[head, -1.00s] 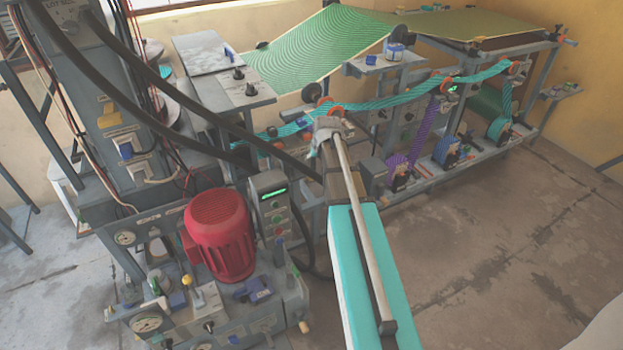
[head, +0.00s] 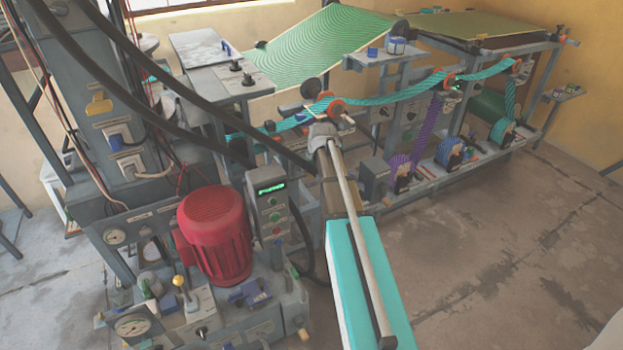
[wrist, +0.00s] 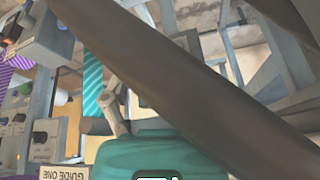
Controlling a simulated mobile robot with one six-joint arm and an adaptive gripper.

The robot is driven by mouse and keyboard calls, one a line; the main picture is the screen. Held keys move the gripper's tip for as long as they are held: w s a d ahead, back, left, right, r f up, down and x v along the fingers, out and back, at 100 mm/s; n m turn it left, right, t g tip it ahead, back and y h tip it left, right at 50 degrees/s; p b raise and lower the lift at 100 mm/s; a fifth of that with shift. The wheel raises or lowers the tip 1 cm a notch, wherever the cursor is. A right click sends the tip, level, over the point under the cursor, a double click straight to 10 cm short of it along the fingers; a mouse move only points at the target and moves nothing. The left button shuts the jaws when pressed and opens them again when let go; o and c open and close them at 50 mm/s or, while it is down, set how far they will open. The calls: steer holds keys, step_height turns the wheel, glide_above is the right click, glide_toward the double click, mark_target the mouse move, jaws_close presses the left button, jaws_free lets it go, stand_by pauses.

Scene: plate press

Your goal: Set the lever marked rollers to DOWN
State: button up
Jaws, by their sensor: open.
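No label reading rollers is legible, so I cannot tell which lever is the marked one. A yellow-knobbed lever (head: 180,282) stands on the press's lower front panel, left of the red motor. Dark-knobbed controls (head: 236,68) sit on a grey box at the back. My gripper (wrist: 150,90) shows in the wrist view as a teal body with one pale finger at its left; a thick dark hose hides the other side. It looks open, with nothing seen in it. In the head view my arm reaches to the teal web and its jaws are hidden.
The red motor (head: 214,235) and a control box with a green display (head: 270,205) stand left of my arm. The teal web (head: 400,95) runs over rollers behind. Open floor (head: 480,270) lies at right.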

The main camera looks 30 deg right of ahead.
mark_target(312, 171)
steer(key=shift+b+x, duration=1.65)
steer(key=shift+x, duration=0.45)
steer(key=shift+c, duration=0.2)
jaws_close()
steer(key=shift+d, duration=0.1)
